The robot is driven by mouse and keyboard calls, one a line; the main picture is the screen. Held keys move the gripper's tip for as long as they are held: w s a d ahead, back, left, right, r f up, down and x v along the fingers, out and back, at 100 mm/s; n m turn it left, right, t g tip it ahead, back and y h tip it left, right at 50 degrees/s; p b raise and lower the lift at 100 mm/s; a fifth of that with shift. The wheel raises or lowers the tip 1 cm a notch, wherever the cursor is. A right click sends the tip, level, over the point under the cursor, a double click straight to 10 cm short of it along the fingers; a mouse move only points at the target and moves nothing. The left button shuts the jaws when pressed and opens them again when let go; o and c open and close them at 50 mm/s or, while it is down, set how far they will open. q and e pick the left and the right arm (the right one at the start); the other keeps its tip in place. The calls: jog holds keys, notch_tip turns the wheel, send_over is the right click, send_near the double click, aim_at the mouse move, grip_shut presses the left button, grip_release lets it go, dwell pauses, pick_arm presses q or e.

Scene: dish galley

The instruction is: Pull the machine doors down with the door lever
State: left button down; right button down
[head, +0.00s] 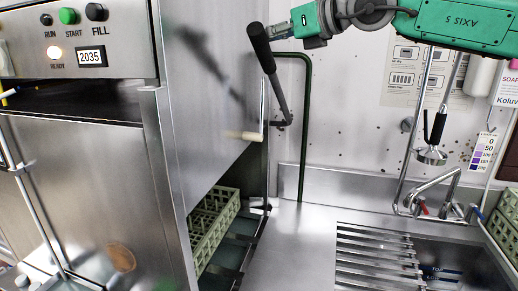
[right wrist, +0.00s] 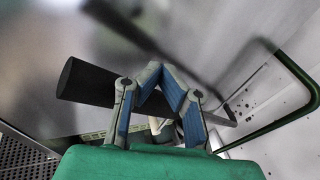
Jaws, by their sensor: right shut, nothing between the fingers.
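The door lever (head: 259,46) has a thick black grip and a dark bar running down to a wall-side pivot, at the machine's right side in the head view. Its grip (right wrist: 80,82) shows left of the fingers in the right wrist view, and its bar passes beyond them. The steel machine door (head: 215,95) ends above a green rack, leaving an opening. My right gripper (head: 280,31) is close to the right of the grip. Its blue-padded fingers (right wrist: 158,76) are shut and empty; contact with the lever is unclear. My left gripper is out of view.
A dark green pipe (head: 304,120) stands behind the lever. The green rack (head: 212,215) sits under the door. A sink with a slatted grate (head: 375,258) and a tap (head: 437,188) lies to the right. The steel counter (head: 285,240) between is clear.

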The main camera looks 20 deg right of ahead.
aim_at(264, 55)
jog(key=f, duration=0.1)
jog(key=s+a+f, duration=0.1)
jog(key=f, duration=0.1)
jog(key=s+a+f, duration=0.1)
jog(key=shift+s+f, duration=0.25)
jog(key=s+a+f+b, duration=0.2)
jog(key=f+b, duration=0.7)
jog(key=b, duration=0.1)
jog(key=s+a+f+b, duration=0.1)
jog(key=s+f+b, duration=0.2)
jog(key=f+b, duration=0.7)
jog(key=s+a+f+b, duration=0.2)
jog(key=f+b, duration=0.6)
jog(key=b, duration=0.3)
notch_tip(264, 55, down, 17)
jog(key=w+d+b, duration=0.2)
jog(key=w+b, duration=0.1)
jog(key=b, duration=1)
jog(key=s+d+r+p, duration=0.5)
jog(key=s+d+p, duration=0.1)
jog(key=s+p, duration=0.2)
jog(key=shift+r+p, duration=0.2)
jog(key=shift+p, duration=0.1)
